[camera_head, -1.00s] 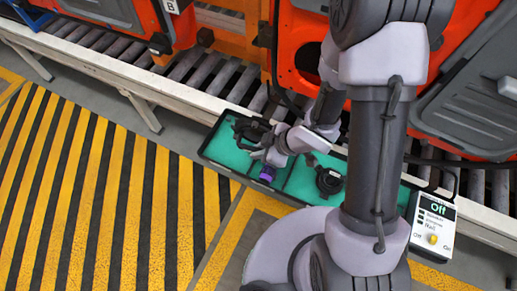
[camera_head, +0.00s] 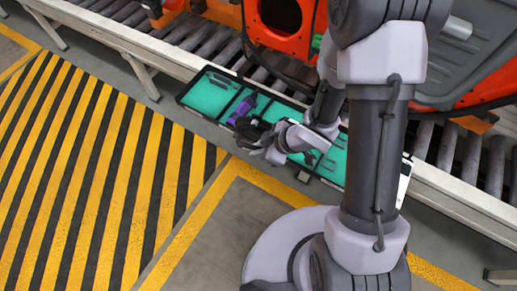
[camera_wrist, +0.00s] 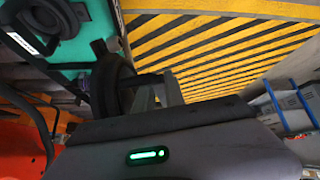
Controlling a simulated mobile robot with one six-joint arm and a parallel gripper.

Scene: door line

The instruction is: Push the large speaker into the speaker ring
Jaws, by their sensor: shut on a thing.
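In the head view my gripper (camera_head: 258,139) is low over the front edge of the tray, in front of the orange door. In the wrist view the gripper (camera_wrist: 150,92) is shut on a black round-rimmed part (camera_wrist: 112,82), which looks like the large speaker. The part stands on edge to the camera, and its face cannot be made out. The orange door (camera_head: 262,32) has a dark round opening with a rim, the likely speaker ring (camera_head: 281,13), at the top of the head view. The gripper is well apart from it.
A black tray with green compartments (camera_head: 207,93) runs along the conveyor's front rail (camera_head: 115,39). A purple item (camera_head: 241,109) lies beside the gripper. Another black part (camera_wrist: 52,18) lies in the tray. Rollers (camera_head: 190,40) run behind. The striped floor (camera_head: 90,160) is clear.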

